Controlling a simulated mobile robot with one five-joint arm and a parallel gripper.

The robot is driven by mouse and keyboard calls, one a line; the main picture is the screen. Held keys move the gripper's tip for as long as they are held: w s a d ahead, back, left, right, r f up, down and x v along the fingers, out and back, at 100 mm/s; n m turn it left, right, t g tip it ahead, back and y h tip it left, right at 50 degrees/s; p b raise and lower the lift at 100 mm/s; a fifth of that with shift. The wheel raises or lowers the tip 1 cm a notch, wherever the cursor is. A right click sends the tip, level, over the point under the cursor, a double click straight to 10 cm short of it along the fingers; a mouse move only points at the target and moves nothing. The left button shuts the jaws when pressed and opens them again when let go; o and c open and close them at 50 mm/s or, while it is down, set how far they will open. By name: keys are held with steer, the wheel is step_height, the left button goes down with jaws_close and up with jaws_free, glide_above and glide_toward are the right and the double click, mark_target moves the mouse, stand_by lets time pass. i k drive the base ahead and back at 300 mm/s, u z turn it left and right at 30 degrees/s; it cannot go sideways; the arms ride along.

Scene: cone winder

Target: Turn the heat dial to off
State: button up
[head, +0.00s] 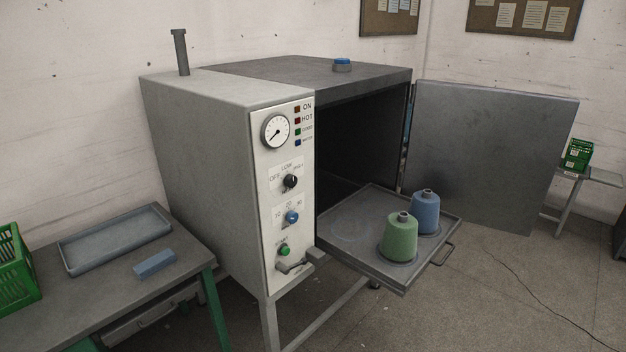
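The heat dial (290,181) is a black round knob on the white control panel (262,190) at the front of a grey oven cabinet (200,150). The labels OFF, LOW and HIGH run in an arc above it, with OFF on the left. The dial is too small here to tell surely which label it points at. A blue knob (292,217) with number marks sits below it, and a green start button (285,250) below that. My gripper is not in view.
The oven door (490,155) stands open to the right. A tray (345,225) sticks out, carrying a green cone (399,240) and a blue cone (425,212). A lever (292,266) projects low on the panel. A table (110,290) stands at left. Floor at right is mostly clear.

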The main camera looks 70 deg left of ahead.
mark_target(291, 181)
steer(key=u, duration=0.55)
steer(key=k, duration=0.1)
steer(key=u, duration=2.85)
steer(key=i, duration=0.95)
steer(key=u, duration=0.1)
steer(key=k, duration=0.7)
steer(key=z, duration=0.25)
steer(key=i, duration=0.75)
steer(key=u, duration=0.15)
